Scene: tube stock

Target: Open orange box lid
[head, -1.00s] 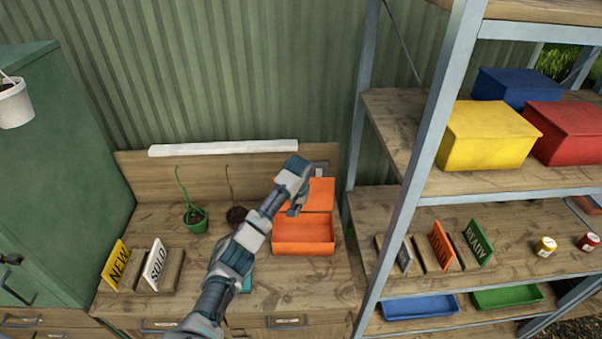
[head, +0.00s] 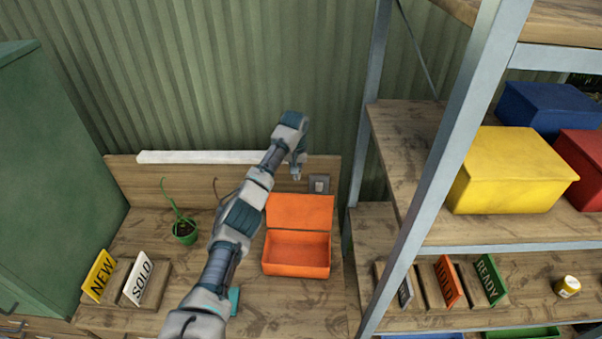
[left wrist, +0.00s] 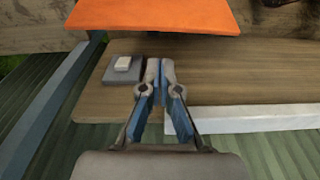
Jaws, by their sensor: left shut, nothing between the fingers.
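The orange box (head: 296,255) stands on the wooden bench with its lid (head: 299,212) raised at the back, so its empty-looking inside shows. The lid also shows as an orange panel at the top of the left wrist view (left wrist: 155,14). My left gripper (head: 296,177) is above and behind the raised lid, near the back board, and apart from the lid. In the left wrist view its fingers (left wrist: 154,64) are together with nothing between them. My right gripper is not in view.
A wall switch (head: 319,184) is close to the left gripper. A green potted plant (head: 185,231) and NEW and SOLD signs (head: 139,280) stand left of my arm. A metal shelf post (head: 436,190) rises right of the box; a yellow box (head: 513,170) sits on the shelf.

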